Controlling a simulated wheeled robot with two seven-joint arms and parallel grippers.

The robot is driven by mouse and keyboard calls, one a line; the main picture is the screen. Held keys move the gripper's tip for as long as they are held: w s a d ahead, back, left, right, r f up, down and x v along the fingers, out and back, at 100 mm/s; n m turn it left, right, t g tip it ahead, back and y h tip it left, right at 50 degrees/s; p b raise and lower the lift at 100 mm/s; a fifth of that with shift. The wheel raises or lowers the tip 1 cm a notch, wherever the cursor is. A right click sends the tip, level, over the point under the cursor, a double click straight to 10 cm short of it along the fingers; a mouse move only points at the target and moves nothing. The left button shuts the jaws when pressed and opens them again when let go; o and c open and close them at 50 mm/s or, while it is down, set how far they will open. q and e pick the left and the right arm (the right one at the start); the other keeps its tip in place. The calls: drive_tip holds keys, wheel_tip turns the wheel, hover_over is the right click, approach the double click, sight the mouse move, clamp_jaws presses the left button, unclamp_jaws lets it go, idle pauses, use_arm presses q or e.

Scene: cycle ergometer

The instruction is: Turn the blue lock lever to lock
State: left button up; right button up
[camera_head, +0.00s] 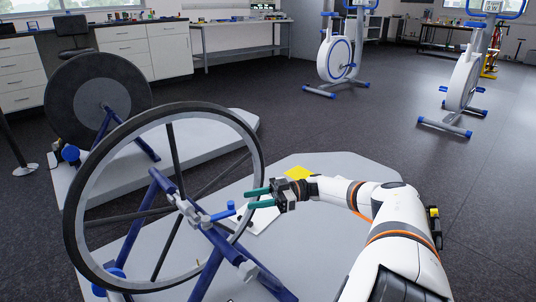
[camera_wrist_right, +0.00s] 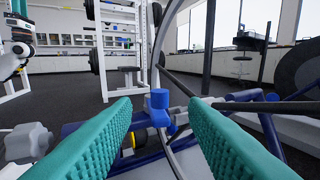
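The blue lock lever (camera_head: 223,212) sticks out from the hub clamp of the upright wheel (camera_head: 258,150) on its dark blue stand (camera_head: 262,280). My right gripper (camera_head: 247,198) is open, just right of the lever, with its green fingers pointing left towards the hub. In the right wrist view the lever's round blue end (camera_wrist_right: 158,104) shows in the gap between the open fingers. I cannot tell whether they touch it. A white and black arm part, probably my left arm, is cut off at that view's left edge; its finger state cannot be made out.
A second dark wheel (camera_head: 98,95) stands behind on another platform. Exercise bikes (camera_head: 335,55) and benches (camera_head: 240,38) are far back. The floor between is clear.

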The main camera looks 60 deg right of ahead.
drive_tip(key=shift+v, duration=2.3)
drive_tip(key=shift+d, duration=0.1)
